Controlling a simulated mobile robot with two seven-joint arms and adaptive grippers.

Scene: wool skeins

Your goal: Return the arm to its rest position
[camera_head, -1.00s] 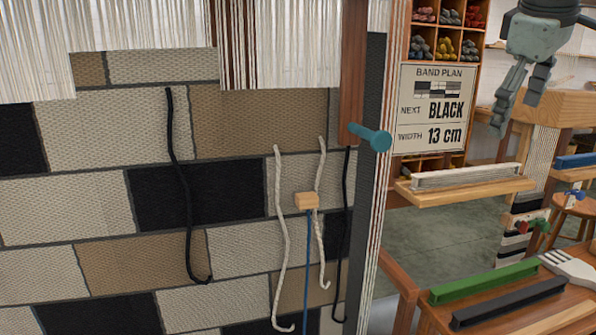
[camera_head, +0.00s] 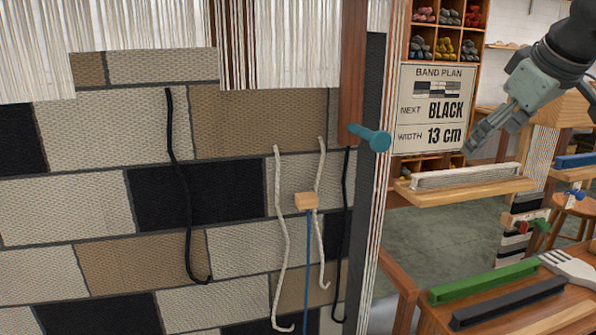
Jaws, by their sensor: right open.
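My right gripper (camera_head: 474,141) hangs at the upper right of the head view, its fingers pointing down and to the left. It is open and nothing shows between its fingers. Its fingertips appear just above a pale wool shuttle (camera_head: 466,177) on a small wooden shelf (camera_head: 470,192); I see no contact. My right arm comes in from the top right corner. My left gripper is not in view.
A woven wall (camera_head: 235,120) with hanging yarn ends fills the left. A teal peg (camera_head: 371,138) sticks out of the wooden post. A band plan sign (camera_head: 432,108) reads BLACK, 13 cm. Green (camera_head: 485,281) and dark (camera_head: 508,303) shuttles and a white comb (camera_head: 570,266) lie at lower right.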

